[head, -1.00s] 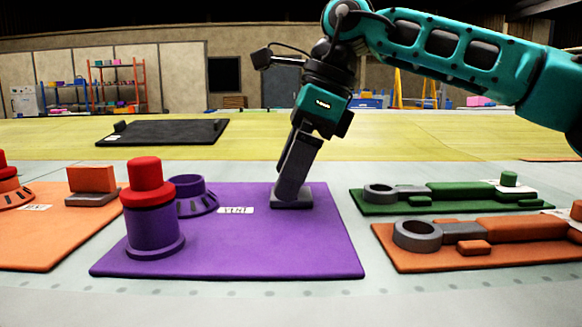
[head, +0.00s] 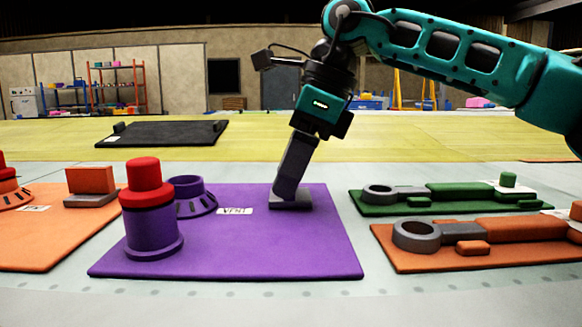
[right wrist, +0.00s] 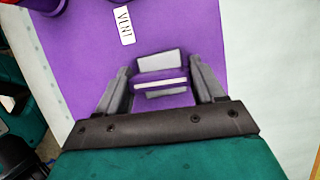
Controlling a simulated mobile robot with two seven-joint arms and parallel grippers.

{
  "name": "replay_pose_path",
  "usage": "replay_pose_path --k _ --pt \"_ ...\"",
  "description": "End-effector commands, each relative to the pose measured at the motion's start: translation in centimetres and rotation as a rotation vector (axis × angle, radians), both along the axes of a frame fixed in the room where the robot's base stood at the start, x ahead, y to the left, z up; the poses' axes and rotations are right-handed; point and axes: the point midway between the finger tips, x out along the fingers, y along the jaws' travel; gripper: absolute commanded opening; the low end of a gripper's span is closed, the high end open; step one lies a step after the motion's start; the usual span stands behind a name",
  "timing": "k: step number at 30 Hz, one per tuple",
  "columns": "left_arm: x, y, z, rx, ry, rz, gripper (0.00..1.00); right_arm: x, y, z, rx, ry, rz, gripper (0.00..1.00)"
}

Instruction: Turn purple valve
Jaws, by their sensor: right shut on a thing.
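The purple mat (head: 320,250) lies on the pale table in the middle of the head view. At its far right, the grey base (head: 291,201) of the purple valve shows; my right gripper (head: 284,192) comes down on it, tilted, and hides the valve body. In the right wrist view, the purple valve (right wrist: 158,76) with its grey base sits between the two fingers of my right gripper (right wrist: 160,72), which is shut on it. My left gripper is in neither view.
A purple post with a red cap (head: 147,195) and a purple ring (head: 190,196) stand on the mat's left part. An orange mat (head: 35,250) with an orange block (head: 90,180) lies left. Green (head: 465,190) and orange (head: 510,232) tool boards lie right. The mat's front right is bare.

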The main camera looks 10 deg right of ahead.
Motion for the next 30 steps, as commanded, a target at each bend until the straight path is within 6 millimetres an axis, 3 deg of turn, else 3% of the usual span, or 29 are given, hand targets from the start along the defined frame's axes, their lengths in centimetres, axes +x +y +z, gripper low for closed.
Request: replay_pose_path --k 30 --pt "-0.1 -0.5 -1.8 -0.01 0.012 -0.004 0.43 0.0 0.2 0.1 0.006 -0.005 -0.886 0.38"
